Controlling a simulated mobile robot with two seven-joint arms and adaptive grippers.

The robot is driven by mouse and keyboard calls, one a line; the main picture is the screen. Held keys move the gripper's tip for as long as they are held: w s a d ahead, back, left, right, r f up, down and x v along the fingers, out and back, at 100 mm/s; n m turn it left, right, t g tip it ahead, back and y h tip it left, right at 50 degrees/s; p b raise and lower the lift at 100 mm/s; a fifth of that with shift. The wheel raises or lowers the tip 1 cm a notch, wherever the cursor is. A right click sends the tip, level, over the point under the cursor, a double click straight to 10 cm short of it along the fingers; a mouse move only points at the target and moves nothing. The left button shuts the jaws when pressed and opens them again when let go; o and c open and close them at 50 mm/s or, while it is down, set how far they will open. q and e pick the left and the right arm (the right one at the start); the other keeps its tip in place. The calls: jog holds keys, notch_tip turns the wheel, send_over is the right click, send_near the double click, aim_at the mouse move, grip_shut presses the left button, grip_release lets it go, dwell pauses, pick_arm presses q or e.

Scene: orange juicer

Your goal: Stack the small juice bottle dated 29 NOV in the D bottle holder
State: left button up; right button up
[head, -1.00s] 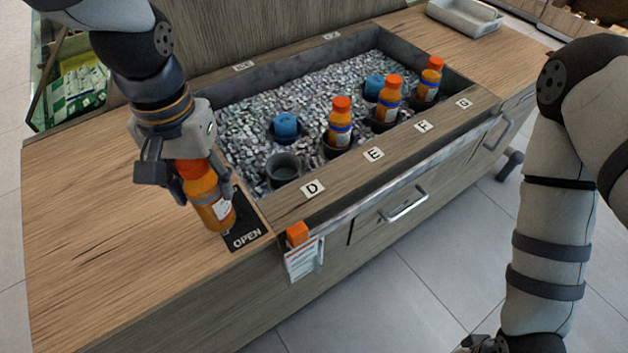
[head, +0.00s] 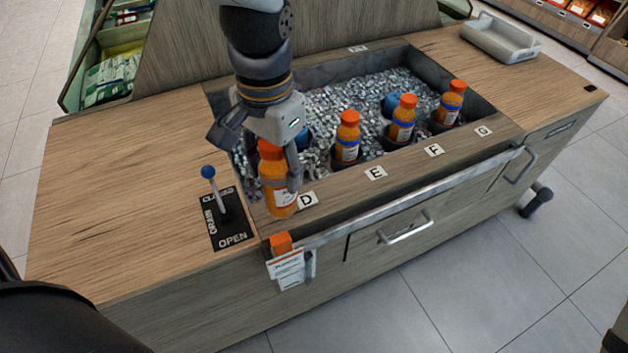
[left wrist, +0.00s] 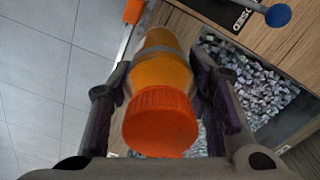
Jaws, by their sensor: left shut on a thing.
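My left gripper (head: 270,154) is shut on a small orange juice bottle (head: 276,188) with an orange cap. It holds the bottle roughly upright near the D label (head: 307,199), at the front left of the ice bin. The bottle also shows between the fingers in the left wrist view (left wrist: 160,105), cap nearest the camera. Its date cannot be read. The D holder is hidden behind the gripper and bottle in the head view. My right gripper is not in view.
Juice bottles stand in holders by E (head: 347,137), F (head: 403,119) and G (head: 449,103). A blue-knobbed lever (head: 217,190) rises from a black OPEN plate left of the bin. A grey tray (head: 499,37) lies at the back right.

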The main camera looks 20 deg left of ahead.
pick_arm(q)
jog(key=a+m, duration=0.2)
jog(key=m, duration=0.1)
jog(key=shift+a+r, duration=0.15)
jog(key=shift+a, duration=0.05)
jog(key=shift+w+a, duration=0.15)
jog(key=shift+a, duration=0.05)
jog(key=w+a+f+b, duration=0.4)
jog(key=w+f, duration=0.8)
jog(key=w, duration=0.1)
jog(key=shift+f, duration=0.4)
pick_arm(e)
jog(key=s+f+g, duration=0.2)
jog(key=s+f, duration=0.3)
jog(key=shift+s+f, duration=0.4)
pick_arm(q)
jog(key=shift+a+b, duration=0.1)
jog(key=shift+b, duration=0.2)
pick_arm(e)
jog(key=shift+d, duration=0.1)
pick_arm(q)
jog(key=shift+f, duration=0.35)
jog(key=o, duration=1.6)
jog(key=shift+c, duration=0.2)
